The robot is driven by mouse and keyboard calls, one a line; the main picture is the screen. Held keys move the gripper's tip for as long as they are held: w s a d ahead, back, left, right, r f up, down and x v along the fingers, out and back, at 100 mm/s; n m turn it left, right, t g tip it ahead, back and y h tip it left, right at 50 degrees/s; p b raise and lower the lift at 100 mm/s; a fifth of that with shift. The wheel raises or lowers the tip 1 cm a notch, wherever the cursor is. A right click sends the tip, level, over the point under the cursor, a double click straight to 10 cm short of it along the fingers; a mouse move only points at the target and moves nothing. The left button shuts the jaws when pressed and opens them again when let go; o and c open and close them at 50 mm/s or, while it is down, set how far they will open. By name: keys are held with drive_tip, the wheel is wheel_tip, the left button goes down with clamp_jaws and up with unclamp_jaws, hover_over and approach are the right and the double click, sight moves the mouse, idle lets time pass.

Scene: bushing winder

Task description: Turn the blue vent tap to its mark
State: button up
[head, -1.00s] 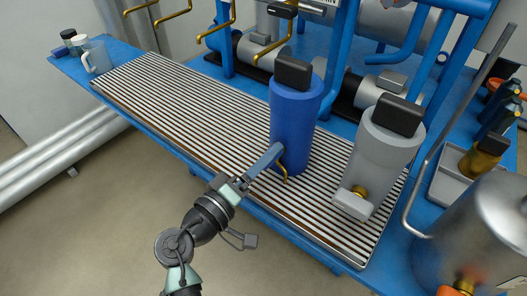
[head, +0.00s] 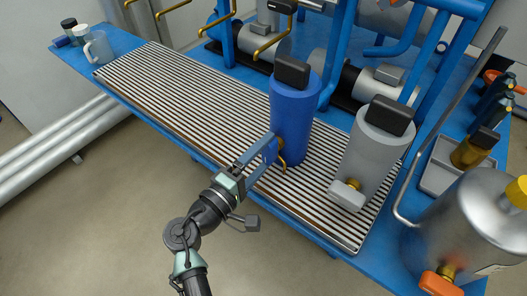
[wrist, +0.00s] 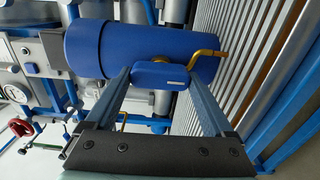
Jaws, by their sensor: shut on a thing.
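The blue cylinder (head: 290,112) with a dark cap stands upright on the slatted grate, near its front edge. Its vent tap has a blue handle (head: 270,150) and a bent brass spout (head: 282,160) low on the front. My gripper (head: 262,155) reaches in from the front left and is shut on the handle. In the wrist view, the handle (wrist: 160,75) lies between both fingertips (wrist: 155,78), with a small pale strip on its right part. The brass spout (wrist: 208,56) sticks out beyond it. I cannot make out a separate mark on the cylinder.
A grey cylinder (head: 372,150) with a pale-handled tap stands close to the right. A steel vessel (head: 465,225) and a grey tray (head: 438,172) are farther right. The grate (head: 190,95) is clear to the left, up to a mug (head: 98,47). Blue pipework stands behind.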

drive_tip(key=o, duration=1.1)
drive_tip(key=p+v, duration=0.1)
drive_tip(key=v, duration=1.2)
drive_tip(key=shift+p, duration=0.4)
